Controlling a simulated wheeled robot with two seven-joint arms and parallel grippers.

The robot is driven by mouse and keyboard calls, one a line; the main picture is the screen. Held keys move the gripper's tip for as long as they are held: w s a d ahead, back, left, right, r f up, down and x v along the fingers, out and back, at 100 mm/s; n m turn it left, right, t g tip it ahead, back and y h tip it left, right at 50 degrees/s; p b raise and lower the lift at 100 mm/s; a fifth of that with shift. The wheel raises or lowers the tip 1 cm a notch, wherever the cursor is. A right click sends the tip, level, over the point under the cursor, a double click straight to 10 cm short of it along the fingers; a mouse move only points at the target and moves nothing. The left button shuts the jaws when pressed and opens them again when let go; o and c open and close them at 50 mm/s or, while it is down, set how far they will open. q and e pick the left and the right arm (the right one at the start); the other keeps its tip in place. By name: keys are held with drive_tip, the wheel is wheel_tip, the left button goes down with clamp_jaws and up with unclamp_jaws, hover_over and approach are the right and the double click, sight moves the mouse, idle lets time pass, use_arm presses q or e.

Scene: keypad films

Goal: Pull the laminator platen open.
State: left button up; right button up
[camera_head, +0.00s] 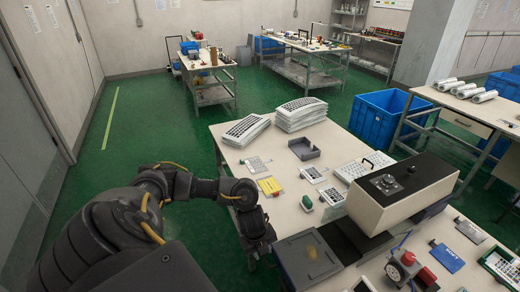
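My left gripper (258,255) hangs at the bench's left edge, pointing down just left of the platen. Its fingertips are small and dark, so their opening and any contact with the platen are unclear. My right gripper is not in view.
The pale bench (225,140) carries stacks of keypad sheets (300,114), a grey tray (304,148), a yellow card (270,186) and small panels. A red-and-black tool (402,267) sits right of the platen. Blue bin (385,117) stands behind. Green floor is free at left.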

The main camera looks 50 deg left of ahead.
use_arm(q)
wheel_tip(320, 180, up, 10)
drive_tip(key=s, duration=0.1)
drive_tip(key=shift+s+a+f+p, duration=0.25)
drive_tip(key=shift+s+a+p, duration=0.05)
idle(0.3)
